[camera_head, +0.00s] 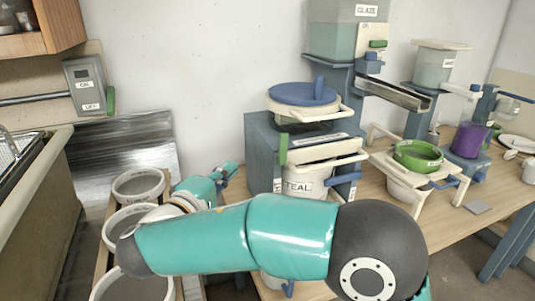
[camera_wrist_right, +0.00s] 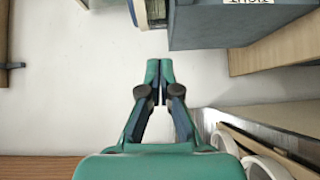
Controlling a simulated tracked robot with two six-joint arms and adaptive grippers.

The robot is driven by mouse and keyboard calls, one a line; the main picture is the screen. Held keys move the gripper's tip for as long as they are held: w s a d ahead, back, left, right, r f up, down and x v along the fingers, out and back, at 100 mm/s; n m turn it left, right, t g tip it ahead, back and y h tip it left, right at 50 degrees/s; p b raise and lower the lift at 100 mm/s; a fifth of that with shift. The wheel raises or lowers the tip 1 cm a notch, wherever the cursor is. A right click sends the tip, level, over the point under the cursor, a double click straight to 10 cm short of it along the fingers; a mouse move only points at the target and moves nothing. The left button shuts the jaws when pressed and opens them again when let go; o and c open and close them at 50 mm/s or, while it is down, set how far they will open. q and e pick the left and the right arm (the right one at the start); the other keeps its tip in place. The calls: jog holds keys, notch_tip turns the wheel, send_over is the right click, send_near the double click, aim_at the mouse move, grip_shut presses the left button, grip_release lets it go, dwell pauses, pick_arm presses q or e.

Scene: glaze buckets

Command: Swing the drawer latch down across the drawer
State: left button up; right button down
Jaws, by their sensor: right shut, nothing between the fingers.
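A green bar that looks like the drawer latch (camera_head: 283,149) stands upright at the left end of a pale drawer front (camera_head: 316,151) in the blue-grey housing (camera_head: 262,150). A white handle (camera_head: 325,161) crosses the front of the drawer. My right gripper (camera_head: 232,168) is left of the housing, apart from the latch, and looks small behind my teal arm. In the right wrist view my right gripper (camera_wrist_right: 160,65) is shut with nothing between its fingertips. The housing (camera_wrist_right: 240,22) is at the upper right there; I cannot make out the latch. My left gripper is not in view.
A white bucket labelled TEAL (camera_head: 305,185) stands under the drawer, partly hidden by my arm. Several grey-filled buckets (camera_head: 138,185) stand at the left. A green bowl (camera_head: 417,155) and a purple cup (camera_head: 468,140) are on the right. An ON/OFF switch box (camera_head: 85,85) hangs on the wall.

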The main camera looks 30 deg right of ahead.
aim_at(283, 149)
jog(key=w+d+p, duration=0.1)
jog(key=d, duration=0.3)
jog(key=w+d+p, duration=0.1)
jog(key=d, duration=0.3)
jog(key=w+d+p, duration=0.1)
jog(key=w+d, duration=0.1)
jog(key=d, duration=0.3)
jog(key=shift+d+f, duration=0.1)
jog(key=shift+s, duration=0.1)
dwell(0.5)
